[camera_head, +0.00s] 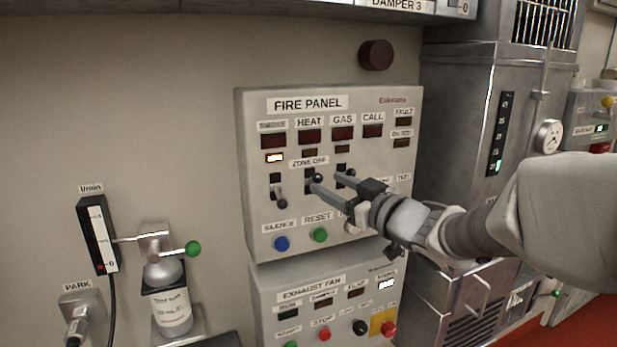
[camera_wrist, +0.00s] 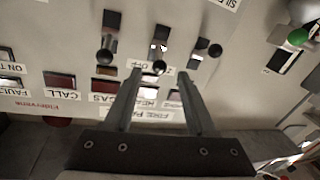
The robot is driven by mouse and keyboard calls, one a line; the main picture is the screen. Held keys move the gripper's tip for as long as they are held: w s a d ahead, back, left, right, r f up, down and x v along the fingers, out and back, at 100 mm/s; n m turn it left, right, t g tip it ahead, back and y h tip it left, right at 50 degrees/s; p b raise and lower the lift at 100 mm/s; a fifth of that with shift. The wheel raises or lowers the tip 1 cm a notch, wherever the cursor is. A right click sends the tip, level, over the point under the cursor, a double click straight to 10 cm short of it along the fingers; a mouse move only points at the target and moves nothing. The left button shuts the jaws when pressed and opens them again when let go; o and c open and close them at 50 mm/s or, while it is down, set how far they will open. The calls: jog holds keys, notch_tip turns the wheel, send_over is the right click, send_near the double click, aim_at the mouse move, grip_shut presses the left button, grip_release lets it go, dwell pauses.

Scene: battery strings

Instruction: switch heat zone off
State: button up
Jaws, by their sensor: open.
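The fire panel (camera_head: 260,225) is on the wall, with SMOKE, HEAT, GAS and CALL labels. The heat zone switch (camera_head: 318,178) is the middle of three levers in the ZONE OFF row. Its dark knob also shows in the wrist view (camera_wrist: 160,68), and the lever appears up. The lamp above it (camera_head: 310,153) is dark. My gripper (camera_head: 325,180) is open in front of the panel. In the wrist view, its fingertips (camera_wrist: 160,75) lie either side of the heat knob. Contact cannot be told.
The smoke lever (camera_head: 281,203) at left points down, with its lamp (camera_head: 275,157) lit. The gas lever (camera_head: 350,173) at right appears up, close to one finger. Blue (camera_head: 282,243) and green (camera_head: 320,235) buttons sit below. The exhaust fan panel (camera_head: 265,290) is underneath.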

aim_at(321, 180)
jog(key=x, duration=0.5)
grip_shut()
dwell(0.3)
